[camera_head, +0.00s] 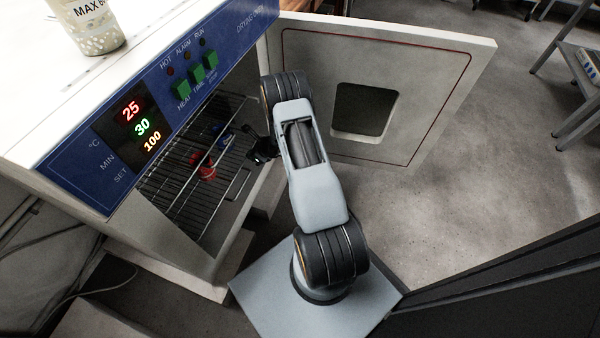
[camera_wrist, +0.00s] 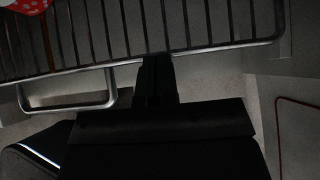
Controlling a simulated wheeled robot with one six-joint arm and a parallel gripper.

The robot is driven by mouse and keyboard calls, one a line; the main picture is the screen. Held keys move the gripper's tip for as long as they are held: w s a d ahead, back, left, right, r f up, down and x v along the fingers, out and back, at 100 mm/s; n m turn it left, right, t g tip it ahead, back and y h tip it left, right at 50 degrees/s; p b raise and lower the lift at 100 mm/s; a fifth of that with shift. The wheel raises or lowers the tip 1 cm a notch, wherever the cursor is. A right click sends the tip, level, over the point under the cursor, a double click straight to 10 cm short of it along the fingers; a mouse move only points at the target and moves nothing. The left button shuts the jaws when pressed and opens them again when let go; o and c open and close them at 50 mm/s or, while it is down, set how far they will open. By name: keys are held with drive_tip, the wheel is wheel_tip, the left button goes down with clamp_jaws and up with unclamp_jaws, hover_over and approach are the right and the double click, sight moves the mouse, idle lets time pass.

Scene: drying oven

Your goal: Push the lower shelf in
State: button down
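A wire shelf (camera_head: 180,190) extends toward the open front of the drying oven, with red and blue items showing among the bars. I cannot tell from the head view which level each item is on. In the wrist view the shelf's bars and front rail (camera_wrist: 220,47) cross the top, with a loop handle (camera_wrist: 68,104) at left. My gripper (camera_wrist: 155,75) looks shut, its dark fingers close together at the front rail right of the handle. I cannot tell whether they touch it. In the head view my gripper (camera_head: 262,150) is small and dark beside the shelf's front.
The oven door (camera_head: 440,70) stands wide open to the right, with a dark window. The oven's blue panel (camera_head: 85,185) is above the opening. A jar (camera_head: 88,28) stands on top. Floor to the right is clear; a metal rack (camera_head: 575,110) is far right.

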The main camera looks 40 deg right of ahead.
drive_tip(key=shift+w+a, duration=0.55)
drive_tip(key=shift+w, duration=0.4)
drive_tip(key=shift+a, duration=0.1)
